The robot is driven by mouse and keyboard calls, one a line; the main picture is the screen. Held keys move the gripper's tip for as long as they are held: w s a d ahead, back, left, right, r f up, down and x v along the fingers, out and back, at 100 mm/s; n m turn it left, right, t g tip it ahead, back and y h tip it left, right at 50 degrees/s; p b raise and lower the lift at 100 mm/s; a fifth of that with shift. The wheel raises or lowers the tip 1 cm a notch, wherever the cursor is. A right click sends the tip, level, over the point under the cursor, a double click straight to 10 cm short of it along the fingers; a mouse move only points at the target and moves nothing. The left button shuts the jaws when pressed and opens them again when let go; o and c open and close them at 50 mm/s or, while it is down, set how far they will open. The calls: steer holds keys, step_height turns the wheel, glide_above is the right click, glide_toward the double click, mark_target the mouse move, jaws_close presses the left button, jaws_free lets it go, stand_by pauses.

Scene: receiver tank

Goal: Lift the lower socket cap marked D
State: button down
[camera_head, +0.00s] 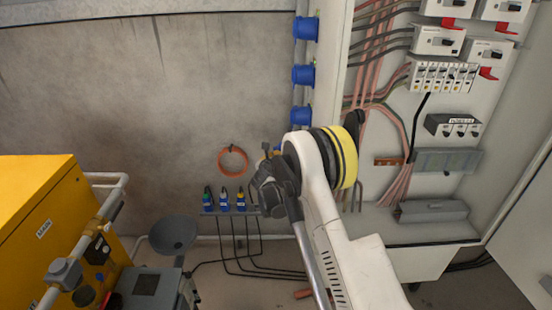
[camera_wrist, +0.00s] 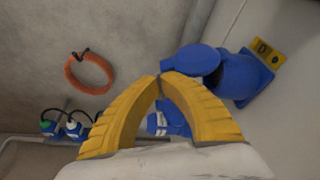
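In the wrist view the blue socket (camera_wrist: 243,78) sticks out of the pale wall at the right, beside a yellow label marked D (camera_wrist: 264,51). Its round blue cap (camera_wrist: 195,61) is at the socket's left end; I cannot tell whether it is seated or raised. My gripper (camera_wrist: 161,77) has two yellow ribbed fingers whose tips meet just left of and below the cap. I see nothing clearly held, and cannot tell whether the tips touch the cap. Another blue part (camera_wrist: 170,121) shows through the gap between the fingers. In the head view my arm hides this area.
Several blue sockets (camera_head: 303,75) line the panel's left edge. An orange cable coil (camera_head: 232,161) hangs on the wall above blue plugs (camera_head: 224,201). A yellow machine (camera_head: 38,220) and grey funnel (camera_head: 172,235) stand left. The open electrical cabinet (camera_head: 420,217) is right.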

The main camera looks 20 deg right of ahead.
steer(key=shift+a+r, duration=0.2)
steer(key=shift+r, duration=0.15)
stand_by(0.6)
steer(key=shift+w+a+f, duration=0.1)
steer(key=shift+w+a, duration=0.05)
steer(key=shift+a, duration=0.65)
